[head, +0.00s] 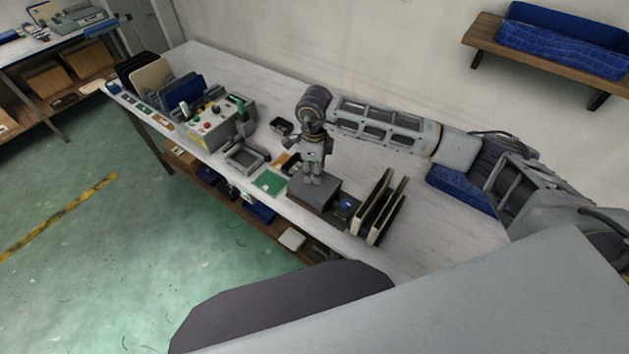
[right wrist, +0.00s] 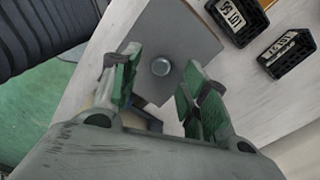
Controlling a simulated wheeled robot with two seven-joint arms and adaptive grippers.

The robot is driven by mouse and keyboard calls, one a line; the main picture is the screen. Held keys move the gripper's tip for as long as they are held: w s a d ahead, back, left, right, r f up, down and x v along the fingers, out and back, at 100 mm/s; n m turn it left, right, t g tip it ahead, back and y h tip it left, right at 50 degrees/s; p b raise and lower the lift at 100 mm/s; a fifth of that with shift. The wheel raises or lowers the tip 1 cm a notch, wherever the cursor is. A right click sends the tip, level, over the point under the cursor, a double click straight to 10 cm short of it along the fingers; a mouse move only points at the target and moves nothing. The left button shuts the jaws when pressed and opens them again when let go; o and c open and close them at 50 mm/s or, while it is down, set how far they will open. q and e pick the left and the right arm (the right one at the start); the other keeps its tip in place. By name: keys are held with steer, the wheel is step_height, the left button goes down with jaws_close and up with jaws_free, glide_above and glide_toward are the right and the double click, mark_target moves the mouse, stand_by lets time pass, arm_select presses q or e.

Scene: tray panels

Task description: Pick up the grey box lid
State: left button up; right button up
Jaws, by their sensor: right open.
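The grey box lid (right wrist: 182,35) is a flat grey plate with a small round knob (right wrist: 160,67) at its middle. In the head view the grey box with its lid (head: 327,197) sits near the front edge of the table. My right gripper (head: 312,181) points down just above the lid and hides part of it. In the right wrist view my right gripper (right wrist: 160,78) is open, with its green-padded fingers on either side of the knob and a gap to each. Whether the fingertips touch the lid cannot be told. My left gripper is not in view.
Small black labelled bins (right wrist: 287,52) are nearby. The table behind the panels is mostly clear.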

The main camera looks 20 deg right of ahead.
steer(key=shift+f, duration=1.45)
jaws_close()
